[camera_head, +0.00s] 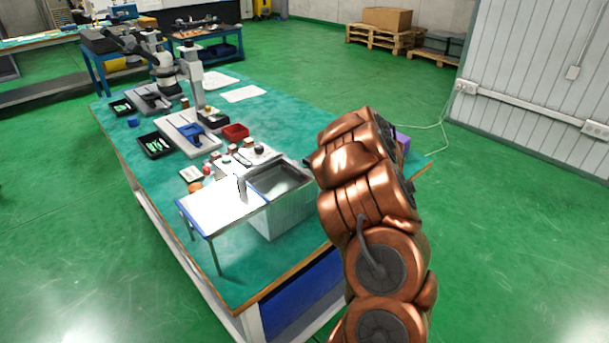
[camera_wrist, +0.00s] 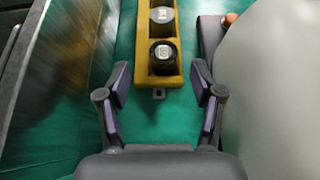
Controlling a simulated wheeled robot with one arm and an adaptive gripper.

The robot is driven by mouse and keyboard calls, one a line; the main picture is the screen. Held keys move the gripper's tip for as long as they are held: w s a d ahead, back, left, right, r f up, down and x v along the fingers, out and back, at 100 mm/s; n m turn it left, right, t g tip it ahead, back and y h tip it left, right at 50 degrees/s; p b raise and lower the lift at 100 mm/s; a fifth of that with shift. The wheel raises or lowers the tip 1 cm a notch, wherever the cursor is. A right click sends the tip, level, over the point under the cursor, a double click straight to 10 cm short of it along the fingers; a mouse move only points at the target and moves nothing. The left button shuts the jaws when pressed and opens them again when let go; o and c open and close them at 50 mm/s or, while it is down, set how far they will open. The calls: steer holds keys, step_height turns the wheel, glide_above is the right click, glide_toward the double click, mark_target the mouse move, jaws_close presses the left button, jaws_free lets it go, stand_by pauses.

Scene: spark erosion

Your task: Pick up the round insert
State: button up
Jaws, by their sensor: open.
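In the wrist view a yellow holder (camera_wrist: 154,76) lies on the green table top with round dark pieces in a row. The nearest round insert (camera_wrist: 163,54) has a light grey marked top, and another round piece (camera_wrist: 161,15) sits behind it. I cannot tell which of them is the task's insert. My gripper (camera_wrist: 162,78) is open and empty, its two fingers on either side of the holder's near end. I cannot tell its height above the holder. In the head view my copper-coloured arm hides the gripper and the holder.
In the wrist view a metal-looking wall (camera_wrist: 60,70) stands close on the left and a large pale rounded shape (camera_wrist: 270,85) on the right. In the head view a metal tank (camera_head: 285,205), a white stand (camera_head: 215,208) and a red bin (camera_head: 236,132) occupy the table.

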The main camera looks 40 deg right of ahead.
steer(key=shift+d+p+x, duration=0.2)
steer(key=shift+p+x, duration=0.7)
steer(key=shift+x, duration=1)
steer(key=shift+w+f, duration=0.5)
steer(key=shift+w, duration=0.05)
jaws_close()
